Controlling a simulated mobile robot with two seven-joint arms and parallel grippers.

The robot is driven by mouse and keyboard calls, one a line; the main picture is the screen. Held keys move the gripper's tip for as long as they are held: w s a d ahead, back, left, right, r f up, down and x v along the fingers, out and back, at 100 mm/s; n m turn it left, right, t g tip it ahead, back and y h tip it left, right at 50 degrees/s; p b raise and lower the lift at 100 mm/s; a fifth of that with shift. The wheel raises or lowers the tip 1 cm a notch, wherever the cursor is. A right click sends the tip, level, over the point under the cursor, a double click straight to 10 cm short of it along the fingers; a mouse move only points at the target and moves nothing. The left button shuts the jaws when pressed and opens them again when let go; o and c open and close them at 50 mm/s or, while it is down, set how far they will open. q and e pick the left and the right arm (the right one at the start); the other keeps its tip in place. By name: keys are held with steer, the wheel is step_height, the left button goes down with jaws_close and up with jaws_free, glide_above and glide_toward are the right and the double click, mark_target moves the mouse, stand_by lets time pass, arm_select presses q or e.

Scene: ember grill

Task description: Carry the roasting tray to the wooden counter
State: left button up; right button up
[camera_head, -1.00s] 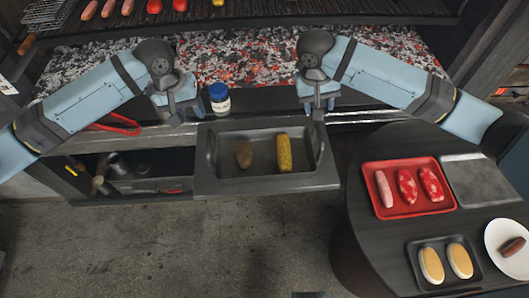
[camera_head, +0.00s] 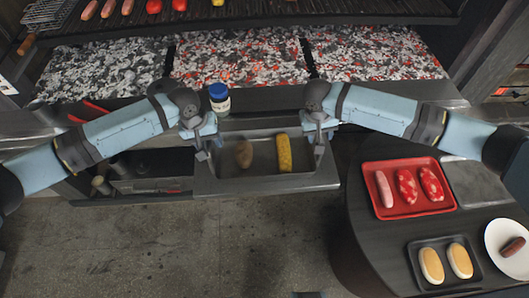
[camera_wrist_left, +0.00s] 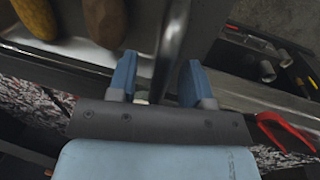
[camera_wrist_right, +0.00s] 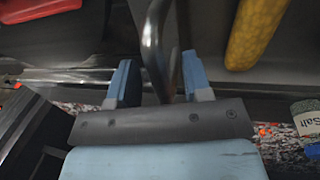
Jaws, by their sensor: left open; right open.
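The roasting tray (camera_head: 265,185) is a dark metal pan with side handles, standing at the grill's front edge. It holds a brown potato (camera_head: 244,154) and a yellow corn cob (camera_head: 283,153). My left gripper (camera_head: 203,150) is open at the tray's left handle; in the left wrist view the handle (camera_wrist_left: 170,45) runs between its fingers. My right gripper (camera_head: 319,138) is open at the right handle; in the right wrist view that handle (camera_wrist_right: 155,45) passes between its fingers. The dark round counter (camera_head: 365,235) is at the right; its wooden material is not clear.
On the counter are a red tray (camera_head: 417,211) of meats, a grey slab (camera_head: 478,184), a black tray (camera_head: 443,284) of buns and a white plate (camera_head: 510,270) with a sausage. A blue-capped salt jar (camera_head: 221,106) stands behind the roasting tray. Glowing coals (camera_head: 240,55) lie behind.

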arm_select(q)
jaws_close()
arm_select(e)
jaws_close()
arm_select(q)
steer(key=shift+r, duration=0.2)
arm_select(e)
steer(key=shift+r, duration=0.2)
